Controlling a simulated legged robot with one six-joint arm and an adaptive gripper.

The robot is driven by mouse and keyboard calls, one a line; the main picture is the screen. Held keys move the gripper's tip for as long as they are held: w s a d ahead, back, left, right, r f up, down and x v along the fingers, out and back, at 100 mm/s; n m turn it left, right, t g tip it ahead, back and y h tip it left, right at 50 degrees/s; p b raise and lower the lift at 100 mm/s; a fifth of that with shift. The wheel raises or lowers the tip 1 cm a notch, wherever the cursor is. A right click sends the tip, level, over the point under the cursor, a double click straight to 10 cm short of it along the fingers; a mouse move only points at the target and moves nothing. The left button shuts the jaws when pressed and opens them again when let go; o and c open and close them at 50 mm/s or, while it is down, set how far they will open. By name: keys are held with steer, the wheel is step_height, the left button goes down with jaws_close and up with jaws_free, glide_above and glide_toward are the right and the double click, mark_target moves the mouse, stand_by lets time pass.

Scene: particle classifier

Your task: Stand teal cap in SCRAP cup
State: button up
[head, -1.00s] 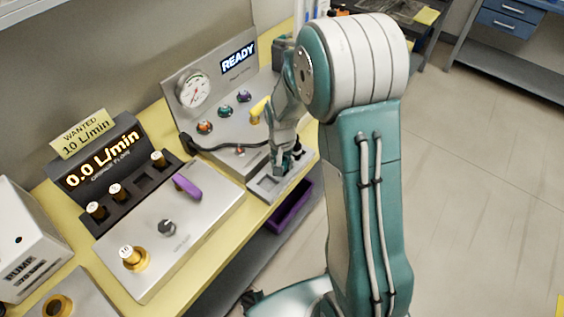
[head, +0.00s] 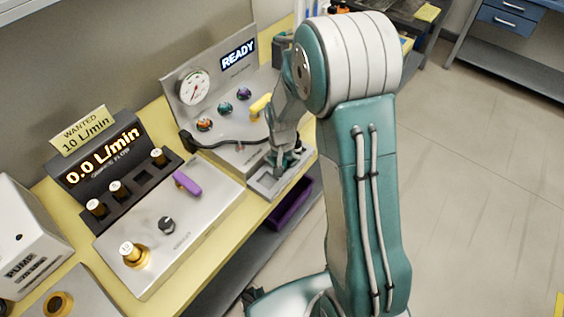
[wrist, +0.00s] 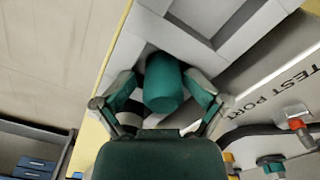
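The teal cap (wrist: 164,84) shows in the wrist view as an upright-looking teal cylinder at the grey tray. My gripper (wrist: 162,78) is around it, one finger on each side. The fingers are spread, with a small gap at the left; the right finger is very close to the cap, and contact there is unclear. In the head view my gripper (head: 283,163) is low over the grey tray (head: 262,189) at the bench's front edge, and the cap cannot be made out. No cup marked SCRAP can be read in either view.
A sloped READY panel (head: 180,68) with a gauge stands behind my gripper. A yellow handle (head: 261,104) and a dark hose (head: 230,142) are close by. A flow box with a purple lever (head: 187,184) is left. A purple bin (head: 291,205) sits below the bench edge.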

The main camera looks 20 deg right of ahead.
step_height(320, 180, up, 14)
steer(key=s+r+n+t, duration=0.2)
steer(key=s+r, duration=0.4)
steer(key=s, duration=0.4)
steer(key=s+r+n+t, duration=0.1)
steer(key=s+r+t, duration=0.2)
steer(key=s+r, duration=0.4)
steer(key=s, duration=0.3)
steer(key=shift+s+n+t, duration=0.3)
steer(key=shift+s+n, duration=0.1)
